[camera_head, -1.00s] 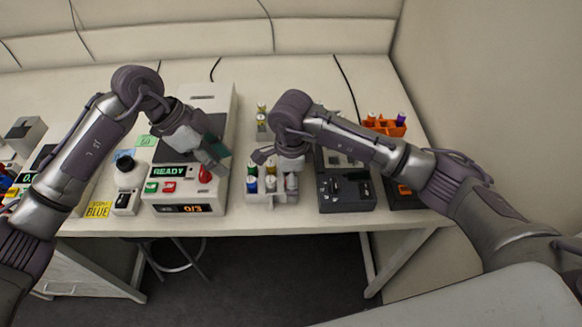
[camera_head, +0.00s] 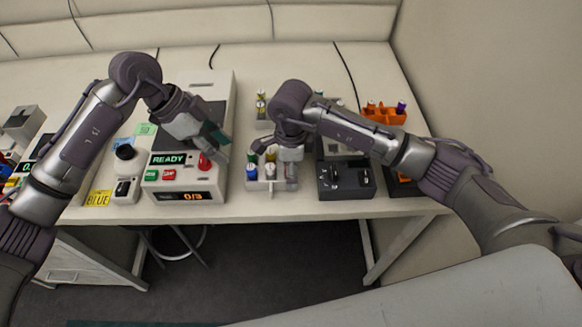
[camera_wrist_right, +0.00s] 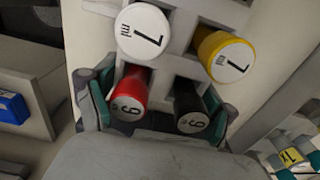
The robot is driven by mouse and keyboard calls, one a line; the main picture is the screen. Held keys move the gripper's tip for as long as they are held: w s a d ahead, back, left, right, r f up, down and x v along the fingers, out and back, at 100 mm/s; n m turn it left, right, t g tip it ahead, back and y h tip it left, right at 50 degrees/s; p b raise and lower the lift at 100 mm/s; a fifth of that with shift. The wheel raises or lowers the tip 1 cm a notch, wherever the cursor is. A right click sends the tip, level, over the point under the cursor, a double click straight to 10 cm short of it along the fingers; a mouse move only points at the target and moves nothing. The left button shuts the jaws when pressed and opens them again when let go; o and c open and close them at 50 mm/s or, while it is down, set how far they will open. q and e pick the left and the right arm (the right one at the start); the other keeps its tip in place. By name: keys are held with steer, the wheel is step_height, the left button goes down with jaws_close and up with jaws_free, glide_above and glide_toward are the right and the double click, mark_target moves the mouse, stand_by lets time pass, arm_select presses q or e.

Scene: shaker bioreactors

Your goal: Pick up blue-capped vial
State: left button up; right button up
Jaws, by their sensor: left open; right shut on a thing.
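The blue-capped vial (camera_head: 251,173) stands at the front left of the pale vial rack (camera_head: 272,186) in the head view. Green, yellow and white caps show close by. My right gripper (camera_wrist_right: 155,105) is over the rack, its fingers on the outer sides of a red-capped vial (camera_wrist_right: 130,93) and a black-capped vial (camera_wrist_right: 189,106). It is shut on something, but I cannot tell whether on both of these. A white cap (camera_wrist_right: 142,32) and a yellow cap (camera_wrist_right: 223,54) are just beyond. My left gripper (camera_head: 220,147) is open and empty above the READY machine.
The machine (camera_head: 178,178) showing READY and 0/3 stands left of the rack. A dark device (camera_head: 345,180) stands right of it, with an orange rack (camera_head: 385,112) behind. The table's front edge is close.

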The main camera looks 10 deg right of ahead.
mark_target(250, 167)
arm_select(q)
steer(key=shift+c, duration=0.4)
steer(key=shift+d+r, duration=0.1)
steer(key=shift+r, duration=0.05)
steer(key=d+f, duration=0.1)
steer(key=f, duration=0.2)
steer(key=d+f+n, duration=0.1)
steer(key=d+f, duration=0.1)
steer(key=s+d+f+n+t+y, duration=0.1)
steer(key=d+f, duration=0.1)
steer(key=f, duration=0.1)
steer(key=shift+d+f, duration=0.25)
steer(key=shift+f, duration=0.05)
steer(key=c, duration=0.6)
